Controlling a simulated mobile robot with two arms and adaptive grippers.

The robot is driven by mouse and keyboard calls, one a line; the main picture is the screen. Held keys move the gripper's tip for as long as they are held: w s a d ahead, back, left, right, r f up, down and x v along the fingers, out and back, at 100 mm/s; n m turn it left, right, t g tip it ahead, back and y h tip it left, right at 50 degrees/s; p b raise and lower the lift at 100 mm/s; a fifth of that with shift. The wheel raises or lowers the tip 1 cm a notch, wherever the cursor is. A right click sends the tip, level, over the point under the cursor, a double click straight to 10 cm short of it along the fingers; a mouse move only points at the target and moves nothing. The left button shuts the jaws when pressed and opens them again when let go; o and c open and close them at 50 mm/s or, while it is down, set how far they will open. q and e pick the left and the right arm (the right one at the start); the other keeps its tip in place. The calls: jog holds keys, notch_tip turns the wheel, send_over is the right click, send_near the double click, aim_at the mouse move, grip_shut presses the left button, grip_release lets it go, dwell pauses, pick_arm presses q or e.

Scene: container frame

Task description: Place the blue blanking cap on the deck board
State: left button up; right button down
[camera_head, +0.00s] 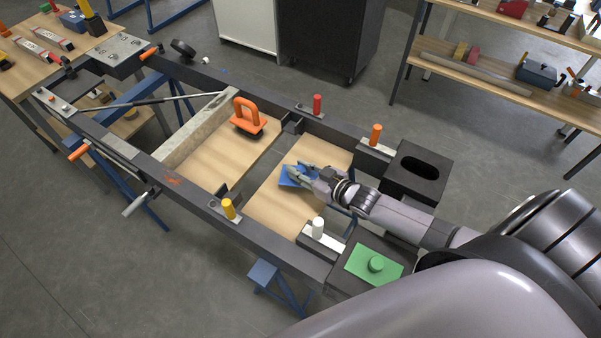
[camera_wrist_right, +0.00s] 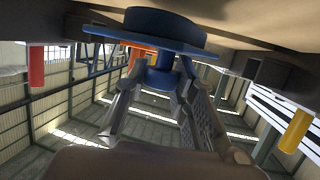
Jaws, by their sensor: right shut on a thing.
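The blue blanking cap (camera_head: 289,181) is at my right gripper (camera_head: 300,171), over the nearer right wooden deck board (camera_head: 284,207). In the right wrist view the cap (camera_wrist_right: 165,27) shows a round disc, a flat plate and a knob. My right gripper (camera_wrist_right: 157,88) is shut on that knob. Its fingers partly hide the cap in the head view. I cannot tell whether the cap touches the board. A second wooden deck board (camera_head: 208,163) lies to the left, across a gap. My left gripper is not in view.
An orange handle (camera_head: 247,112) stands on the left board. The dark frame carries red (camera_head: 317,104), orange (camera_head: 376,134), yellow (camera_head: 228,208) and white (camera_head: 318,228) pegs. A green cap (camera_head: 360,268) sits on the front black block. Bare board surrounds the blue cap.

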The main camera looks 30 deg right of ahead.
jog(key=shift+f, duration=0.9)
jog(key=shift+f, duration=0.15)
jog(key=c, duration=1.3)
grip_release()
jog(key=v, duration=0.7)
jog(key=shift+s+d+r, duration=0.1)
jog(key=shift+s+r, duration=0.1)
jog(key=shift+r, duration=0.1)
